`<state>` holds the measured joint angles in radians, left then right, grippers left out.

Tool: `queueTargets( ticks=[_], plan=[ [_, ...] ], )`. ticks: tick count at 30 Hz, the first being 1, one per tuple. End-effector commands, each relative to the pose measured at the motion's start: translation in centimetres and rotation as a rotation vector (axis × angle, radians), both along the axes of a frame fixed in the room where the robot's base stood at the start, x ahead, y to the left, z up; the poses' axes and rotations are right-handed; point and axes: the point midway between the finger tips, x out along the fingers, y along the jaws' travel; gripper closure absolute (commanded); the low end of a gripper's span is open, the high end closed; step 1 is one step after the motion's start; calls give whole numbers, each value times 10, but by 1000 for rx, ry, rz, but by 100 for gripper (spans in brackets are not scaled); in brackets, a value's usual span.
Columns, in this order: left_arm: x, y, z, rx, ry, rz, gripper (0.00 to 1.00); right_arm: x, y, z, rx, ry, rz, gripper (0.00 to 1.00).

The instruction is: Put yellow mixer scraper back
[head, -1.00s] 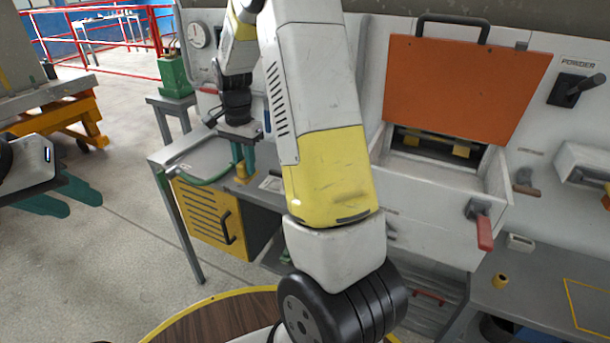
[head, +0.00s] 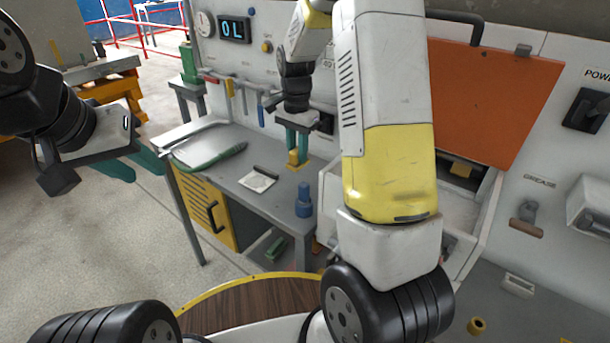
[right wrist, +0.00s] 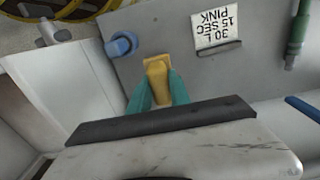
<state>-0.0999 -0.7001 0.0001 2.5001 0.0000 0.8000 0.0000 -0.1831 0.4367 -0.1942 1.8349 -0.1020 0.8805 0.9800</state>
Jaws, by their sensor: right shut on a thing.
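My right gripper (head: 297,140) is over the grey bench, its teal fingers pointing down, shut on a small yellow piece (head: 294,157) that I take for the yellow mixer scraper. In the right wrist view the yellow scraper (right wrist: 158,75) sits between the two teal fingers (right wrist: 158,98), with a wider yellow end beyond them. I cannot tell whether it touches the bench. My left gripper (head: 136,164) is at the left over the floor, its teal fingers apart and empty.
The grey bench (head: 235,185) carries a white card (head: 257,181), a blue object (head: 304,200) and a long green tool (head: 210,158). Several tools hang on the wall behind, including a yellow one (head: 229,88). An orange panel (head: 490,100) stands at the right.

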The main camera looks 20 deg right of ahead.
Motion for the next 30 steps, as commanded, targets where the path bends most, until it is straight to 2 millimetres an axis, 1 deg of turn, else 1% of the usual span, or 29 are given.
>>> queueTargets(
  ticks=[2,4,10,12,17,24,30],
  plan=[
    [0,0,0,0,0,0,64,0,0,-3,0,1,0,100],
    [0,0,0,0,0,0,64,-1,0,-11,0,4,0,100],
    [0,0,0,0,0,0,64,-1,0,-49,-1,4,0,100],
    [0,0,0,0,0,0,64,0,0,-57,0,2,-1,100],
    [0,0,0,0,0,0,64,0,0,-68,-1,1,0,100],
    [0,0,0,0,0,0,64,-1,0,-100,0,3,0,100],
    [0,0,0,0,0,0,64,0,0,-100,0,0,0,100]
  ],
)
